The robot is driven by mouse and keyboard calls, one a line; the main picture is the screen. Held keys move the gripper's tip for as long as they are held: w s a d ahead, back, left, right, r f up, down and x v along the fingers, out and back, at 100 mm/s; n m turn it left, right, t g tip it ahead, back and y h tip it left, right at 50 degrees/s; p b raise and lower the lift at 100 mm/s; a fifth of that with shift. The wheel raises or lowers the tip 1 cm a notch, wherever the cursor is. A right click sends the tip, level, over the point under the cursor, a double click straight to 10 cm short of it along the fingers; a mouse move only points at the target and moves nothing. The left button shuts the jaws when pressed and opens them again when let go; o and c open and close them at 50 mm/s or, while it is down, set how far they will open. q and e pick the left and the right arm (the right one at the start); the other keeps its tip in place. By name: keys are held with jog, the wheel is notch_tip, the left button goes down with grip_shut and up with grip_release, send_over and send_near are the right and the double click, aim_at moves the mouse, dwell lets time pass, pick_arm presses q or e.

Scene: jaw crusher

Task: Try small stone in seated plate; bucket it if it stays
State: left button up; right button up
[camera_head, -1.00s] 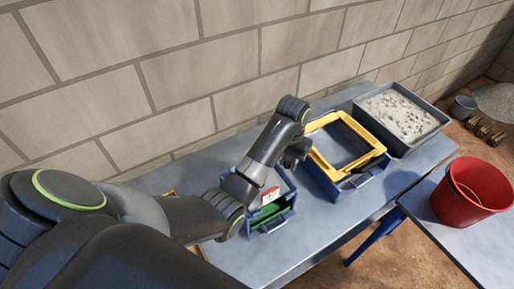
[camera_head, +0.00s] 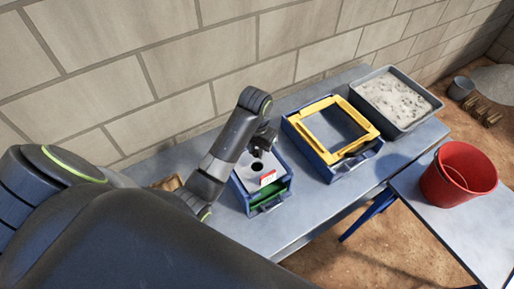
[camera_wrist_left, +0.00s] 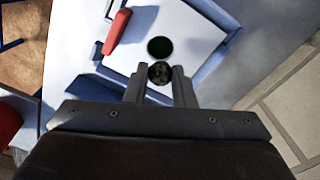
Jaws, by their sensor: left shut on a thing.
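My left gripper (camera_head: 260,149) is shut on a small dark stone (camera_wrist_left: 160,73), which shows between its fingertips in the left wrist view. In the head view the stone cannot be told apart from the gripper. The white plate (camera_head: 246,176) sits in a blue box (camera_head: 249,205) and has a round dark hole (camera_wrist_left: 160,47) and a red tab (camera_wrist_left: 117,31). The gripper is over the plate, with the stone right beside the hole in the wrist view. I cannot tell how high the stone is above the plate. The red bucket (camera_head: 458,178) stands on the right table.
A blue box with a yellow frame (camera_head: 320,145) stands right of the plate's box. A grey tray of pale rubble (camera_head: 398,100) is at the table's far end. A block wall (camera_head: 160,80) runs along the back. A gap separates the two tables.

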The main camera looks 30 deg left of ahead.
pick_arm(q)
jog(key=shift+f+b, duration=0.6)
jog(key=shift+f, duration=1.2)
jog(key=shift+f+b, duration=0.35)
jog(key=shift+f, duration=0.6)
jog(key=o, duration=1)
jog(key=shift+o, duration=0.2)
